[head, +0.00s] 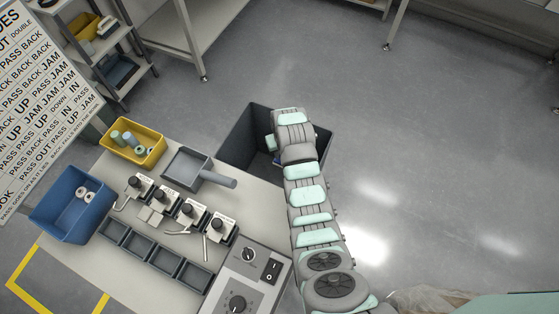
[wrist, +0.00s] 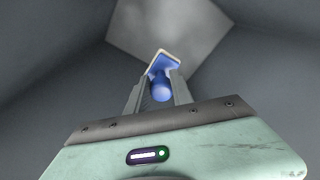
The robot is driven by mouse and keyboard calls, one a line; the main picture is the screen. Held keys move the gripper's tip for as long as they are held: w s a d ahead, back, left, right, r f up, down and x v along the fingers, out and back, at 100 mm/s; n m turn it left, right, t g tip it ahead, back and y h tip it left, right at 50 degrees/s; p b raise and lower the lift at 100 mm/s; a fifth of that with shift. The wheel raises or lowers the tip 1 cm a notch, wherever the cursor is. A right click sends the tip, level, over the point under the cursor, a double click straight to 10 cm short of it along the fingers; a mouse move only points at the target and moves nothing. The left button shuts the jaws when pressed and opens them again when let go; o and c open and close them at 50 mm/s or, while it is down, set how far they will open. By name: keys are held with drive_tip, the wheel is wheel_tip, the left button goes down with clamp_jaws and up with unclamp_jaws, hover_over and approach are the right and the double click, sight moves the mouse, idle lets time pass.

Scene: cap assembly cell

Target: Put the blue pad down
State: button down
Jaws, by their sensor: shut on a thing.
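The blue pad (wrist: 163,62) is a flat blue plate with a pale edge and a rounded blue handle. In the wrist view my gripper (wrist: 159,77) is shut on it, with a grey finger on each side of the handle. The pad is tilted and held inside grey walls, above a lighter grey floor. In the head view my arm reaches over a large dark grey bin (head: 244,138) beside the table, and its end hides the gripper and most of the pad. I cannot tell whether the pad touches the bin's bottom.
The table left of the bin holds a yellow bin (head: 154,154) with cylinders, a blue bin (head: 62,228) with white rings, a grey scoop-like tray (head: 182,166), several labelled fixtures and a control box (head: 247,277). The floor (head: 420,150) right of the bin is clear.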

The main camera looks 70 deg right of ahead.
drive_tip(key=shift+f+b, duration=1.9)
drive_tip(key=shift+f, duration=5.8)
drive_tip(key=shift+f, duration=0.1)
drive_tip(key=c, duration=1.1)
unclamp_jaws()
drive_tip(key=r+p, duration=0.3)
drive_tip(key=r, duration=0.1)
drive_tip(key=r+p, duration=0.4)
drive_tip(key=s+a+r+p, duration=0.1)
drive_tip(key=r+p, duration=0.3)
drive_tip(key=shift+r, duration=0.1)
drive_tip(key=shift+w+p, duration=0.1)
drive_tip(key=shift+p, duration=0.2)
